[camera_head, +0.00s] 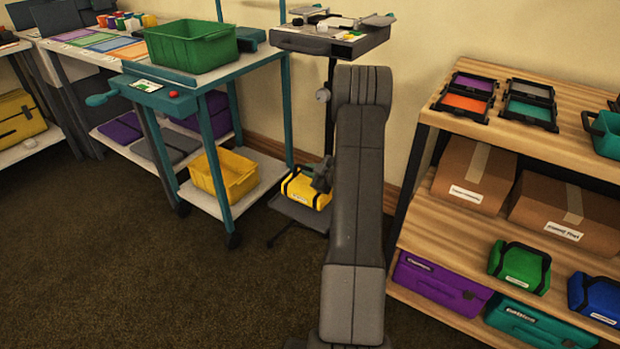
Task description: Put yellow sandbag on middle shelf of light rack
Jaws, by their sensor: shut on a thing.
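The yellow sandbag (303,190), with black straps and a pale label, is at the low grey foot plate of a dark stand, left of my arm. I cannot tell whether it rests on the plate or is just above it. My gripper (321,182) is shut on its top right part; my arm hides some of that side. The light wooden rack stands at the right. Its middle shelf (440,225) holds a green sandbag (520,267) and a blue sandbag (597,297) at the front, with cardboard boxes (474,176) behind.
The middle shelf's left front part is bare. Trays (468,92) lie on the rack's top; purple (438,284) and teal (535,325) cases fill the bottom. The stand's dark tray (330,38) is above the sandbag. A teal cart (255,62) stands left. Brown carpet is open in front.

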